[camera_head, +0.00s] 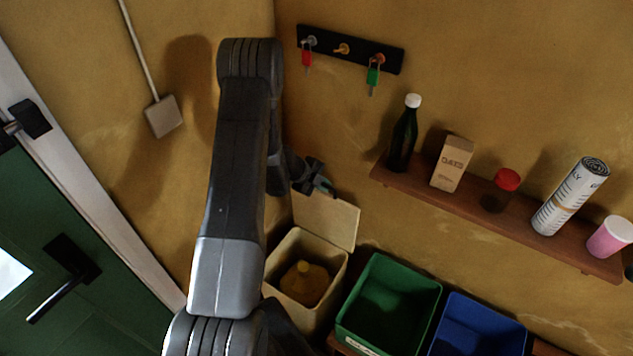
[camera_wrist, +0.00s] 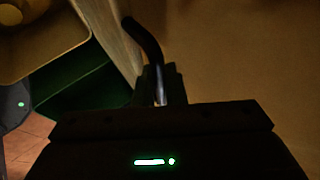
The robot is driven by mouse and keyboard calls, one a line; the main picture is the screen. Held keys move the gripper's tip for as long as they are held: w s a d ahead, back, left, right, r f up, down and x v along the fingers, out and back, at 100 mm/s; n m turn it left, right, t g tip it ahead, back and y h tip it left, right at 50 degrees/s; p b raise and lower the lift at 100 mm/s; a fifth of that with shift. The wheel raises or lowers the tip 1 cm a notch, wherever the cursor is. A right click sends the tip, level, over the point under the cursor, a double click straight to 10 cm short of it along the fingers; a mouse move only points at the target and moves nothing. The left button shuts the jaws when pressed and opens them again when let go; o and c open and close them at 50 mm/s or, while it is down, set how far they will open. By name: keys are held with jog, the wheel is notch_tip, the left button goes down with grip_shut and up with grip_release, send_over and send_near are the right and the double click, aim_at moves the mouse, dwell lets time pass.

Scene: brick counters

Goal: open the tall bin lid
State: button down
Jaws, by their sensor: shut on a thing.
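The tall bin (camera_head: 317,316) is cream and stands open in the head view, with a yellow jug-like thing (camera_head: 304,285) inside. Its lid (camera_head: 327,219) is raised roughly upright at the bin's back, near the wall. My gripper (camera_head: 320,186) is at the lid's upper edge. In the wrist view, a dark curved handle (camera_wrist: 146,42) beside the pale lid (camera_wrist: 112,28) runs down between the fingers of my gripper (camera_wrist: 158,85), which is shut on it. The bin's rim (camera_wrist: 62,68) shows at the upper left there. My arm hides part of the bin's left side in the head view.
A green bin (camera_head: 347,323) and a blue bin (camera_head: 441,318) stand open to the right. A key rack (camera_head: 327,45) hangs on the wall. A green door (camera_head: 110,290) is at left.

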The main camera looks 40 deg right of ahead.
jog(key=shift+w+d, duration=0.1)
jog(key=shift+d, duration=0.25)
jog(key=c, duration=1.5)
grip_release()
jog(key=v, duration=1.4)
jog(key=shift+d, duration=0.2)
